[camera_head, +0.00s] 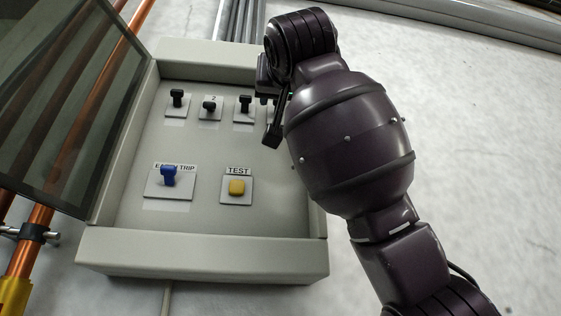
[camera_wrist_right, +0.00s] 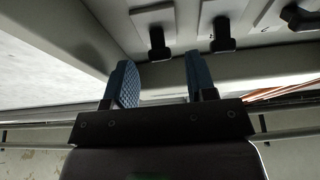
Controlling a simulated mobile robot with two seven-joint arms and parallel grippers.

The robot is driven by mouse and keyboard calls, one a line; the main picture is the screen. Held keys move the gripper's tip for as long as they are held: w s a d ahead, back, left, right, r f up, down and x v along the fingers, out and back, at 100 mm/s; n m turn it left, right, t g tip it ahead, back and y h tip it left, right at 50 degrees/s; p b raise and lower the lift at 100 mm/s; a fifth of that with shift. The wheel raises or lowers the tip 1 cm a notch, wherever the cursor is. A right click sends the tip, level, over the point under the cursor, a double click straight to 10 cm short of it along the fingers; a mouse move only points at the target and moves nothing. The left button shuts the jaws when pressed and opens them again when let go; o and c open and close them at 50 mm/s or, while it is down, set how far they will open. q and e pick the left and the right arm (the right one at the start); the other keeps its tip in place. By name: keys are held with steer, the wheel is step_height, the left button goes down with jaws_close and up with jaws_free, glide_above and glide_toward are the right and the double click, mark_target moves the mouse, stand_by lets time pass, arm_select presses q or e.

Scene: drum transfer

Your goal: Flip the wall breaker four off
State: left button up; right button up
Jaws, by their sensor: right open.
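The grey wall panel (camera_head: 205,255) holds a top row of black breaker levers. Three show in the head view: the first (camera_head: 177,97), the second (camera_head: 209,106), which sits lower than its neighbours, and the third (camera_head: 245,102). The fourth spot is mostly hidden behind my right gripper (camera_head: 268,112). In the right wrist view my right gripper (camera_wrist_right: 163,82) has its two blue fingertips apart and empty. The black lever nearest the panel's side wall, apparently breaker four (camera_wrist_right: 157,42), appears ahead, between the fingers in the picture; contact is not visible. My left gripper is out of view.
Below the breakers are a blue lever (camera_head: 168,175) and a yellow TEST button (camera_head: 237,187). The panel's glassy door (camera_head: 65,95) stands open at the left, beside copper pipes (camera_head: 28,245). The panel's raised side wall (camera_wrist_right: 65,40) is close to my right fingers.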

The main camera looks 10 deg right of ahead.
steer(key=shift+x, duration=0.8)
steer(key=shift+c, duration=1)
steer(key=c, duration=0.7)
steer(key=shift+f+t+b, duration=0.35)
steer(key=shift+t+b, duration=0.6)
steer(key=shift+t, duration=0.15)
steer(key=shift+f+t+b, duration=0.4)
steer(key=shift+t+b, duration=0.5)
steer(key=shift+t, duration=0.2)
